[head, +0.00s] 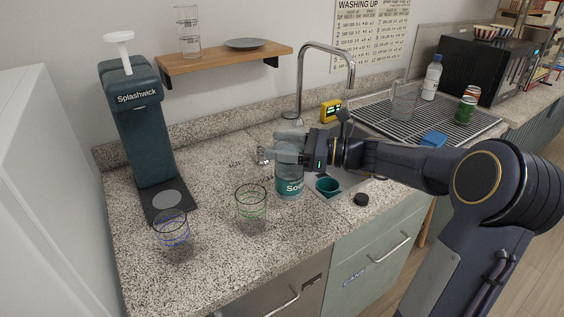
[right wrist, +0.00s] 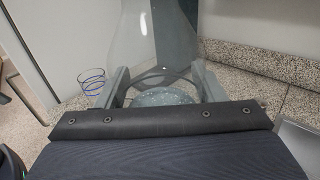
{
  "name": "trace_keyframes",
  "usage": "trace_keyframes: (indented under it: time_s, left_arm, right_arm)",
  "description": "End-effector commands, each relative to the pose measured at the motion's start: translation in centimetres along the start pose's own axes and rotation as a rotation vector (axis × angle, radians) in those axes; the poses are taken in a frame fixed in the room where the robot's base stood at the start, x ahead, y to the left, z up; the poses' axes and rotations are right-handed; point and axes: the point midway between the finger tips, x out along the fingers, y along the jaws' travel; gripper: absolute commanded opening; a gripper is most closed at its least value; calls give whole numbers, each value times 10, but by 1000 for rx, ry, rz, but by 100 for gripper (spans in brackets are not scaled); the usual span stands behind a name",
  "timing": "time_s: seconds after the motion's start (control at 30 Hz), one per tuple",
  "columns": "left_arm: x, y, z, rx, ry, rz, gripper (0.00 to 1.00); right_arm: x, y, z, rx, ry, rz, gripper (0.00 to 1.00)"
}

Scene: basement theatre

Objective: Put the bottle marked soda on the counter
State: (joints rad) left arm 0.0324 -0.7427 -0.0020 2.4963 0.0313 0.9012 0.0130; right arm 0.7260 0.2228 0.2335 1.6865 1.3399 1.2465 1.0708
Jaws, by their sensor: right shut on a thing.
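The soda bottle (head: 289,182) is clear with a teal label that reads "Soda". It stands upright at the speckled counter (head: 215,268), left of the sink. I cannot tell whether its base touches the surface. My right gripper (head: 290,143) is shut on the upper part of the bottle, coming from the right. In the right wrist view the clear bottle (right wrist: 160,45) fills the space between the two fingers. My left gripper is not in view.
A green-ringed glass (head: 251,208) stands close left of the bottle, and a blue-ringed glass (head: 171,232) farther left. The Splashwick dispenser (head: 147,140) is at the back left. A black cap (head: 361,199) lies right of the bottle. The front counter is clear.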

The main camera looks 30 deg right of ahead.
Motion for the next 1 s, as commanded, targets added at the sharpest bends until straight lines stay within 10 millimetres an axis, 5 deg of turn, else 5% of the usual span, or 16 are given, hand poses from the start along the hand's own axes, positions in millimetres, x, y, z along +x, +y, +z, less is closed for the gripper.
trace_keyframes:
  time_s: [0.57,0.97,1.0]
  left_arm:
    - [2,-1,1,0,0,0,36]
    - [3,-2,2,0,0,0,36]
    - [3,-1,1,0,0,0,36]
  right_arm:
    - [1,-24,-56,0,-2,1,24]
    - [2,-23,-61,-3,-2,1,24]
    - [1,-23,-61,-2,0,1,68]
